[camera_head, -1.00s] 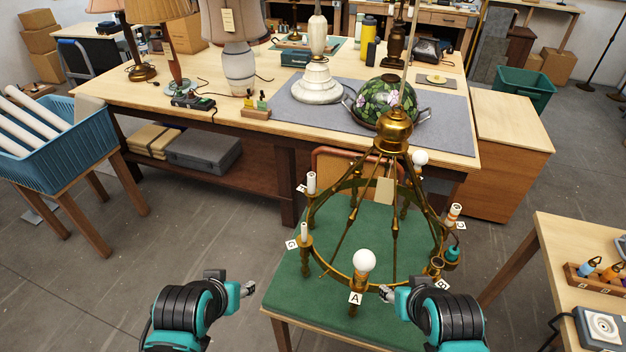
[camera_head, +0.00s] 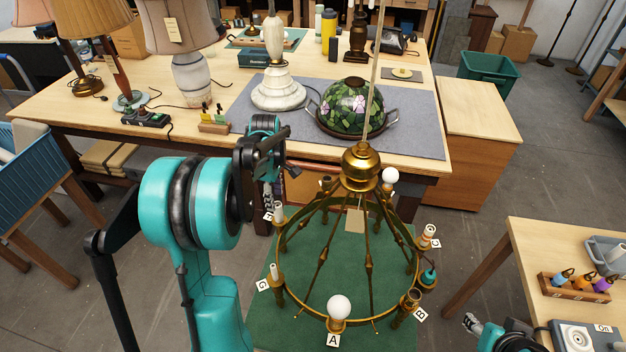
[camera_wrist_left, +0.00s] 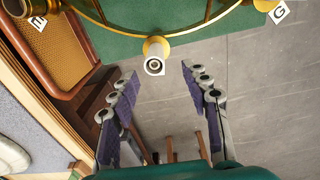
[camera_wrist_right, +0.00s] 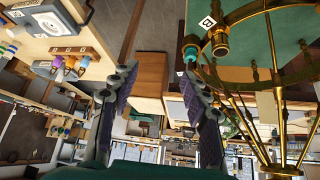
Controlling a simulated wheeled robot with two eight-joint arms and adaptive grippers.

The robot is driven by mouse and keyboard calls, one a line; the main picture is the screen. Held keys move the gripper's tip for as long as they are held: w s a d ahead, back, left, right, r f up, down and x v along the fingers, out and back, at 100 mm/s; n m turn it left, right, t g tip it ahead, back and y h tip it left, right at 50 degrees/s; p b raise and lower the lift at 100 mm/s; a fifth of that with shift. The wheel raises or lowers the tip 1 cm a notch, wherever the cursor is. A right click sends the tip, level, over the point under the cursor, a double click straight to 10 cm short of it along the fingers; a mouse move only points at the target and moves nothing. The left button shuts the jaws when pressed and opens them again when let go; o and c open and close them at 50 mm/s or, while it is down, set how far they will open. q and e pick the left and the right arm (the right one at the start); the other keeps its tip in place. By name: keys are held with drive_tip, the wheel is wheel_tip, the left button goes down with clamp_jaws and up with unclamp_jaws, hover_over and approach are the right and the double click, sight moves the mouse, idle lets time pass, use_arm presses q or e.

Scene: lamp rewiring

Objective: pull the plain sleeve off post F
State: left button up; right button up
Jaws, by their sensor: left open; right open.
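In the left wrist view the sleeve (camera_wrist_left: 155,65) shows end-on, between and just beyond the fingertips. My left gripper (camera_head: 268,195) is open and empty, pointing down close beside post F; its fingers partly cover that area in the head view. My right gripper (camera_head: 472,322) is open and empty at the lower right, apart from the chandelier.
The long workbench (camera_head: 205,145) with lamps and a stained-glass shade (camera_head: 350,105) stands behind. A side table (camera_head: 520,240) with small parts is at right. Floor shows between them.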

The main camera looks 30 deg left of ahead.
sight(277, 205)
use_arm(q)
drive_tip(key=shift+w+a+f+n, duration=0.1)
drive_tip(key=shift+w+f+n, duration=0.2)
drive_tip(key=shift+w, duration=0.15)
drive_tip(key=shift+w+f, duration=0.1)
drive_tip(key=shift+f, duration=0.15)
wheel_tip(277, 205, down, 7)
drive_tip(key=shift+f+b, duration=0.1)
drive_tip(key=shift+b, duration=0.9)
clamp_jaws()
